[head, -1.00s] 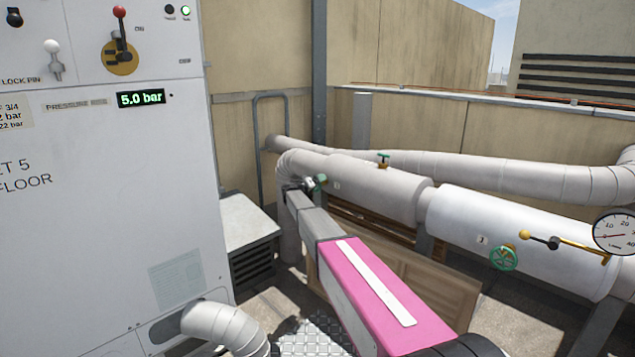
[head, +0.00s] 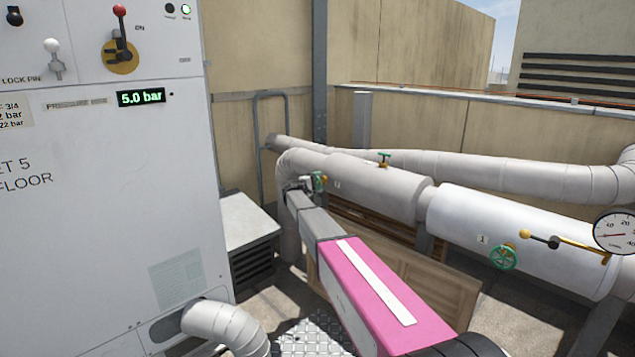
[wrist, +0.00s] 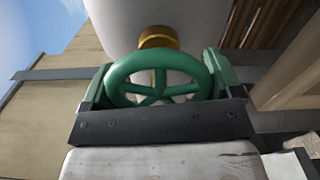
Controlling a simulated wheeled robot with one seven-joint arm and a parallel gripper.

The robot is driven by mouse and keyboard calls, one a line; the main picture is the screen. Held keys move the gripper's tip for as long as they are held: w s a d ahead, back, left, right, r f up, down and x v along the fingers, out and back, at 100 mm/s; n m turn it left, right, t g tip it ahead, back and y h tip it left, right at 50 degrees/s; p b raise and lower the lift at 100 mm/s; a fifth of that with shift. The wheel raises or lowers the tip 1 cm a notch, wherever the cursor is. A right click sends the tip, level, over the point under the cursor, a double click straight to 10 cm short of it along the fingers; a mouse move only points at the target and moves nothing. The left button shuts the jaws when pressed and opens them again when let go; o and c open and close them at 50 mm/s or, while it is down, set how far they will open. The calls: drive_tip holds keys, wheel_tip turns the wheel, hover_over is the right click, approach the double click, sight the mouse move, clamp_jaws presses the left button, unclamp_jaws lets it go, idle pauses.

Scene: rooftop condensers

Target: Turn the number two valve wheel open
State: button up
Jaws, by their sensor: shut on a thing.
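A green valve wheel (head: 319,182) with a brass stem stands at the far-left end of the grey pipe. A small tag beside it is too small to read with certainty. My gripper (head: 308,184) is at this wheel, at the end of my outstretched arm. In the wrist view the spoked wheel (wrist: 155,78) sits between the two green fingers of my gripper (wrist: 158,85), which are shut on its rim from both sides. Its brass hub shows behind it, against the pale pipe. A second green wheel (head: 503,257), by a tag reading 1, is on the nearer white pipe.
A brass lever (head: 553,243) and a round gauge (head: 614,232) are at the right. A white cabinet (head: 110,200) showing 5.0 bar fills the left. A wooden crate (head: 425,278) stands below the pipe.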

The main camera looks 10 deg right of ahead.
drive_tip(key=n, duration=0.4)
drive_tip(key=shift+s+d+r+n, duration=0.15)
drive_tip(key=shift+n, duration=0.15)
drive_tip(key=n, duration=0.4)
drive_tip(key=shift+n, duration=0.3)
drive_tip(key=n, duration=0.4)
drive_tip(key=shift+n, duration=0.3)
drive_tip(key=n, duration=0.4)
drive_tip(key=shift+s+d+n, duration=0.1)
drive_tip(key=shift+n, duration=0.3)
drive_tip(key=o, duration=0.7)
drive_tip(key=shift+o, duration=0.2)
